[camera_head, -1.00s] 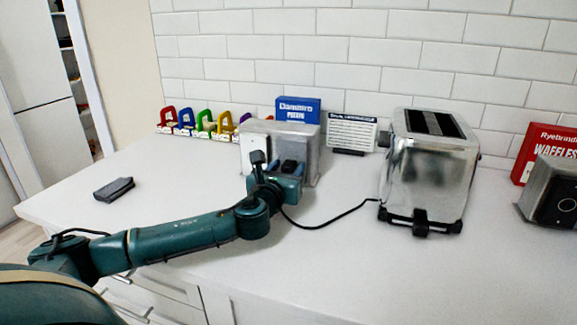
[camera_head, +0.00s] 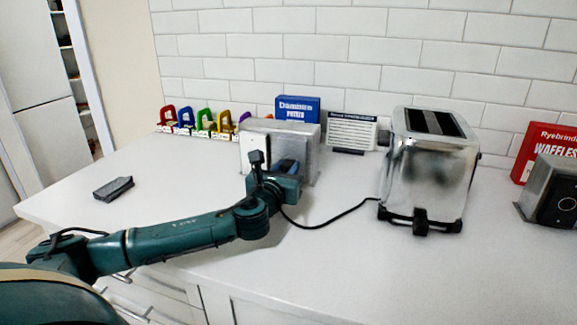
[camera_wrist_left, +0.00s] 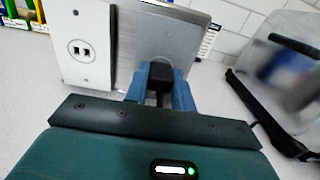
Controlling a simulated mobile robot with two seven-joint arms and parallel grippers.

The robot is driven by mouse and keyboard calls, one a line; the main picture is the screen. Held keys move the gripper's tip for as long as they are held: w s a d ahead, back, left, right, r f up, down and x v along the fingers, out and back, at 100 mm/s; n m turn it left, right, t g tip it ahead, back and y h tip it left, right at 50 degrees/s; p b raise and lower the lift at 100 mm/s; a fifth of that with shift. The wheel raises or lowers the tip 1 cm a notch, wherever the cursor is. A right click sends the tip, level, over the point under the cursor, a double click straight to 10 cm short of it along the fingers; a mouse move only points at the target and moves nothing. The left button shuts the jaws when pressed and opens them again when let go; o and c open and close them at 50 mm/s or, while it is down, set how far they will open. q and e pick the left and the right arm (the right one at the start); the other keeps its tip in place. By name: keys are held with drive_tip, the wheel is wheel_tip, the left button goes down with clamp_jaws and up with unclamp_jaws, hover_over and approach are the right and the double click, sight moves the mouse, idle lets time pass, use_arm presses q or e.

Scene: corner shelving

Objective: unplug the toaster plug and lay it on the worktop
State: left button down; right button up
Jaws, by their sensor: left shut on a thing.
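My left gripper (camera_head: 286,168) is shut on the black toaster plug (camera_wrist_left: 160,84), which sits between its blue fingers in the left wrist view. The plug is apart from the socket plate (camera_wrist_left: 83,52), whose two slots show empty. The gripper is in front of the grey metal side of the socket box (camera_head: 284,131), right of the plate. The plug's height over the worktop (camera_head: 330,270) is hard to tell. The black cord (camera_head: 335,217) runs from behind my wrist to the chrome toaster (camera_head: 425,170). My right gripper is not in view.
A dark block (camera_head: 113,188) lies at the left of the worktop. Coloured clips (camera_head: 203,123), a blue box (camera_head: 297,108) and a white card (camera_head: 351,131) stand along the wall. A red waffle box (camera_head: 540,148) is at right. The front middle worktop is clear.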

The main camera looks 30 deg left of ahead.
sight(286, 170)
use_arm(q)
drive_tip(key=shift+p+v, duration=0.6)
drive_tip(key=shift+v, duration=2.35)
drive_tip(key=shift+d, duration=0.1)
drive_tip(key=shift+s+d+p, duration=0.3)
drive_tip(key=shift+s+d, duration=0.05)
drive_tip(key=shift+d, duration=0.3)
drive_tip(key=shift+s+d+p, duration=0.35)
drive_tip(key=shift+s+d, duration=0.05)
drive_tip(key=shift+d, duration=0.25)
drive_tip(key=shift+s+d+p, duration=0.3)
drive_tip(key=shift+s+d, duration=0.05)
drive_tip(key=shift+d, duration=0.35)
drive_tip(key=shift+s+d+p, duration=0.4)
drive_tip(key=shift+s+d, duration=0.2)
drive_tip(key=shift+d, duration=0.45)
drive_tip(key=shift+s+d+p, duration=0.45)
drive_tip(key=shift+s+d, duration=0.1)
drive_tip(key=shift+d, duration=0.5)
drive_tip(key=shift+s+d+p, duration=0.4)
drive_tip(key=shift+s+d, duration=0.2)
drive_tip(key=shift+d, duration=0.5)
drive_tip(key=shift+f, duration=0.2)
drive_tip(key=shift+f+b, duration=0.9)
drive_tip(key=shift+f, duration=0.25)
drive_tip(key=c, duration=1.1)
unclamp_jaws()
